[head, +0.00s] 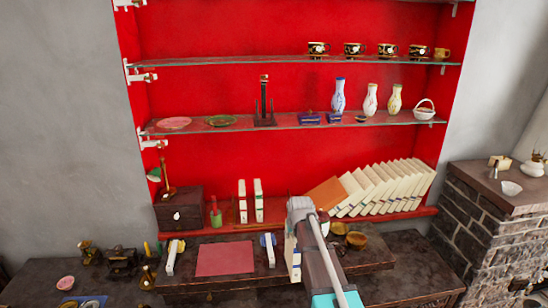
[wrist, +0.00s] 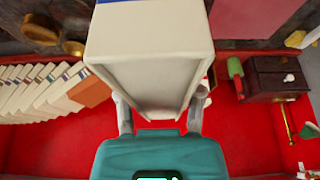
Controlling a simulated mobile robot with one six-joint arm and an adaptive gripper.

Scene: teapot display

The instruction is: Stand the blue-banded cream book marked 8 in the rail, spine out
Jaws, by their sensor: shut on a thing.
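My gripper (wrist: 161,105) is shut on a cream book (wrist: 150,55), with one finger on each side of it. A blue band shows at the book's far end in the wrist view. In the head view the held book (head: 292,258) is upright beside my arm, in front of the red shelf; the mark 8 cannot be read. Two cream books (head: 258,200) stand upright on the red bottom shelf, left of the held book, with a narrow gap between them. Low brown wood shows beside them; I cannot clearly make out the rail.
A row of cream books (head: 385,186) and an orange book (head: 325,193) lean on the shelf at right. A dark wooden box (head: 179,209) and green bottle (head: 215,214) stand at left. A red mat (head: 225,258) lies on the dark table. Wooden bowls (head: 356,240) are right of my arm.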

